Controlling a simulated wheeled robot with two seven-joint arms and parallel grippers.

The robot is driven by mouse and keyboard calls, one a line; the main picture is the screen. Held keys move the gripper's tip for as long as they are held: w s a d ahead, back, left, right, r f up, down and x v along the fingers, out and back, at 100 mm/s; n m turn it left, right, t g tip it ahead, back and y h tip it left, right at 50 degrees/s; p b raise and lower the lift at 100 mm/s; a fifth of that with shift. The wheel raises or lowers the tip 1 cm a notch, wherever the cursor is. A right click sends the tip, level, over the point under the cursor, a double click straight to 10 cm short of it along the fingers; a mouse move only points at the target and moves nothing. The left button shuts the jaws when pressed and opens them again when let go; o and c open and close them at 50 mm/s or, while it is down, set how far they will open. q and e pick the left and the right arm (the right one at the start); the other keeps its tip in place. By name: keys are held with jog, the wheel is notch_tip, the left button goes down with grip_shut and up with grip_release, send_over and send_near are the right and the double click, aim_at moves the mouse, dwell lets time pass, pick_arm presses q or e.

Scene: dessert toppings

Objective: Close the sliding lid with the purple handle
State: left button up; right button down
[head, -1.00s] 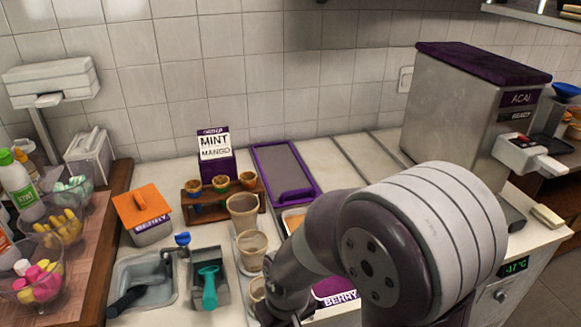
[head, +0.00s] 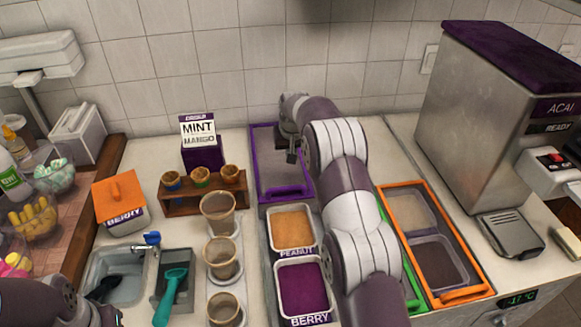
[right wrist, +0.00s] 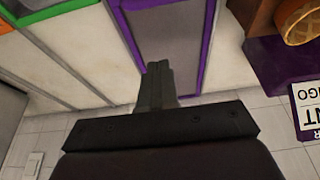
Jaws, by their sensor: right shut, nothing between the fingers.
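The purple-framed sliding lid (head: 264,165) with a grey panel lies at the back of its lane on the counter. Its purple handle (head: 284,192) is at its front end, just behind the uncovered peanut tub (head: 292,228) and berry tub (head: 303,286). My right gripper (head: 292,156) is shut and empty over the rear part of the lid, behind the handle. In the right wrist view, its closed fingertips (right wrist: 157,70) point over the lid's panel, between the purple side rails (right wrist: 209,45). Whether they touch it I cannot tell. Only part of my left arm shows at lower left.
An orange-framed lid (head: 461,294) and a green edge (head: 411,285) lie right of my right arm. Several cups (head: 222,257) and a wooden cone rack (head: 204,196) stand left of the lid. The acai machine (head: 475,110) stands at right, the tiled wall behind.

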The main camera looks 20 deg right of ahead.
jog(key=p, duration=0.2)
send_over(290, 193)
jog(key=w+d, duration=0.1)
jog(key=w, duration=0.3)
notch_tip(290, 193, down, 9)
jog(key=shift+f, duration=0.1)
jog(key=s+p, duration=0.2)
jog(key=s, duration=0.1)
jog(key=shift+a, duration=0.35)
jog(key=shift+s+a, duration=0.1)
jog(key=shift+s, duration=0.15)
jog(key=shift+s+f+p, duration=0.1)
jog(key=shift+s+p, duration=0.1)
jog(key=shift+p, duration=0.1)
jog(key=shift+f, duration=0.15)
jog(key=shift+w, duration=0.1)
